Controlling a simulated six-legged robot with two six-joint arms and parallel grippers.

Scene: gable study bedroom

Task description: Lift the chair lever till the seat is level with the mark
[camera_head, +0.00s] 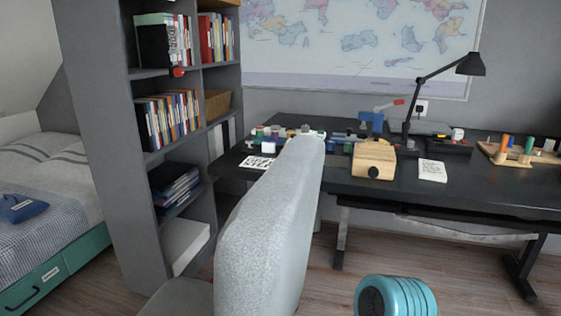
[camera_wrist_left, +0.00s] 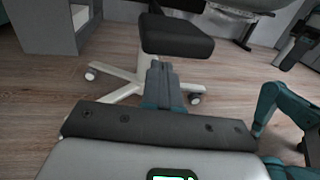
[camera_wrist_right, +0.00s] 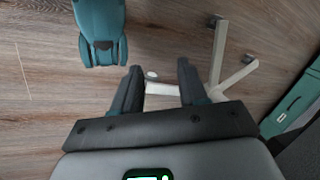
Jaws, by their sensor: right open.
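The chair's tall grey back (camera_head: 270,225) fills the middle of the head view, with part of its seat (camera_head: 180,300) at the bottom edge. The left wrist view shows a dark padded part of the chair (camera_wrist_left: 176,38) above a pale base with casters (camera_wrist_left: 118,84). My left gripper (camera_wrist_left: 163,66) is shut, its fingers together in front of the chair. My right gripper (camera_wrist_right: 158,76) is open over the floor. A pale bar and small white end show between its fingers; I cannot tell whether this is the lever. Pale base legs (camera_wrist_right: 219,50) are right of it. I cannot make out the mark.
A dark desk (camera_head: 460,190) stands behind the chair, with a lamp (camera_head: 440,75), a wooden box (camera_head: 373,160) and small items on it. A bookshelf (camera_head: 110,150) and a bed (camera_head: 45,190) are at left. Wooden floor (camera_head: 455,265) is open at right.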

